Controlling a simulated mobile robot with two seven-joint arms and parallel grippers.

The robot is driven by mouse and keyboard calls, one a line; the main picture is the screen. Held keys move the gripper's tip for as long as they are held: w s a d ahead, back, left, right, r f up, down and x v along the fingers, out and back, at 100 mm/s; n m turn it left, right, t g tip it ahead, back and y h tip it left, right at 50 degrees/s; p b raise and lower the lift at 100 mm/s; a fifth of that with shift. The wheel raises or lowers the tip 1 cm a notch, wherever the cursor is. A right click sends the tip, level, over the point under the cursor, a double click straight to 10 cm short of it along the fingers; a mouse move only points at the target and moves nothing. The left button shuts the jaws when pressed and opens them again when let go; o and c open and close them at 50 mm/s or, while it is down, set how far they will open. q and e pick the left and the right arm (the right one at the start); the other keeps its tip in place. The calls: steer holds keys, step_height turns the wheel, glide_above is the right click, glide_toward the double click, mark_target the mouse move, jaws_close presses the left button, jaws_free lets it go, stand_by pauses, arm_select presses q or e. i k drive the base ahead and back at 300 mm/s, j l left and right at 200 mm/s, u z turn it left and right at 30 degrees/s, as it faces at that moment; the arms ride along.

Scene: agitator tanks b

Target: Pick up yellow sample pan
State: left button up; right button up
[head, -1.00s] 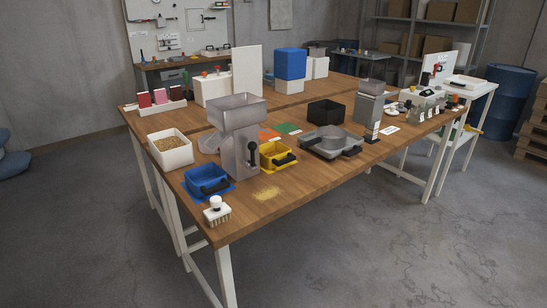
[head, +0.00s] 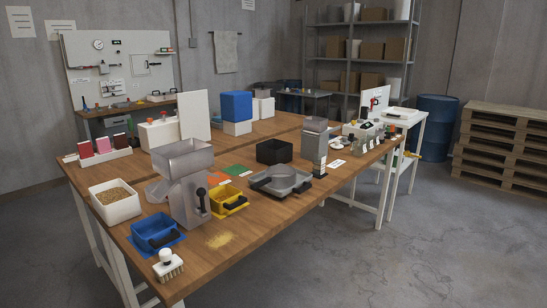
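The yellow sample pan (head: 229,202) sits on the wooden table, just right of the grey metal hopper machine (head: 186,180). Neither of my grippers shows in the head view.
A blue pan (head: 155,229) on a blue mat and a white brush (head: 168,264) are at the near left. A grain bin (head: 116,203) stands behind them. A grey tray (head: 281,181) and black box (head: 274,151) are to the right. Floor in front is clear.

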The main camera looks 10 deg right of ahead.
mark_target(224, 197)
steer(key=u, duration=0.55)
steer(key=l+u, duration=0.35)
steer(key=i+l+u, duration=0.1)
steer(key=l+u, duration=0.15)
steer(key=u, duration=0.15)
steer(key=l+u, duration=0.35)
steer(key=k+l+u, duration=0.1)
steer(key=l+u, duration=0.15)
steer(key=l, duration=0.25)
steer(key=k+l+u, duration=0.2)
steer(key=l, duration=0.3)
steer(key=i, duration=0.1)
